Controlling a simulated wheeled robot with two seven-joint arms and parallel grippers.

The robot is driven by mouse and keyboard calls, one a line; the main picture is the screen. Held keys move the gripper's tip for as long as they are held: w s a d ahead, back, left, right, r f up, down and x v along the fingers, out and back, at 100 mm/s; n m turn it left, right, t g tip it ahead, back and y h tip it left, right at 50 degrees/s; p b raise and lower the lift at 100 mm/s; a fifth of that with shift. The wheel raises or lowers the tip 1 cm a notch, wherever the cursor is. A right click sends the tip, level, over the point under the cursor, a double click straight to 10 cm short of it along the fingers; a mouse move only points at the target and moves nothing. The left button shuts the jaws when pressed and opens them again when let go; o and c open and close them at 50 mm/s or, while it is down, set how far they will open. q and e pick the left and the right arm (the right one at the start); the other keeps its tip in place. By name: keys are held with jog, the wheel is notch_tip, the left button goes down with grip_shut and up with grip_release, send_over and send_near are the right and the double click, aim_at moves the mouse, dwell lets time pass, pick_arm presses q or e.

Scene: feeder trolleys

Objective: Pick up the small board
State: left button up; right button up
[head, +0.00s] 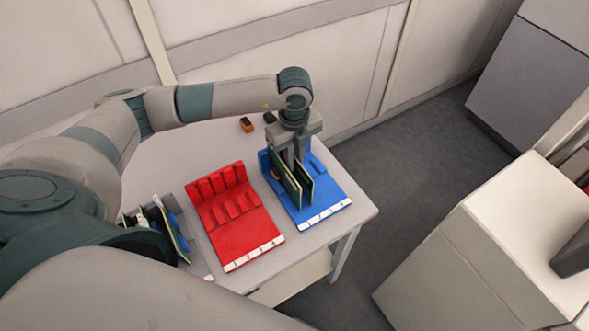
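My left gripper (293,155) points down over the blue rack (325,205) on the table. Two upright boards stand side by side in that rack: a green one with a gold edge (289,184) and a dark one with a pale edge (305,186). The fingers are at the top rear of these boards. Whether they grip one cannot be told. More boards (177,237) stand in a grey rack at the left, partly hidden by my arm. Which board is the small one is not clear from this view. My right gripper is not in view.
An empty red rack (235,222) with numbered slots lies between the grey and blue racks. A small orange and black object (246,124) lies at the table's back. A wall runs behind the table (358,209). A pale cabinet (470,260) stands to the right across open floor.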

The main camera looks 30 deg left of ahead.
pick_arm(q)
jog(key=shift+f+b, duration=0.25)
jog(key=shift+b, duration=0.05)
dwell(0.5)
grip_shut()
jog(key=shift+r, duration=0.15)
jog(key=s+d+r+b, duration=0.3)
jog(key=d+r+b, duration=0.2)
jog(key=d+r, duration=0.6)
jog(key=shift+d+r, duration=0.15)
dwell(0.3)
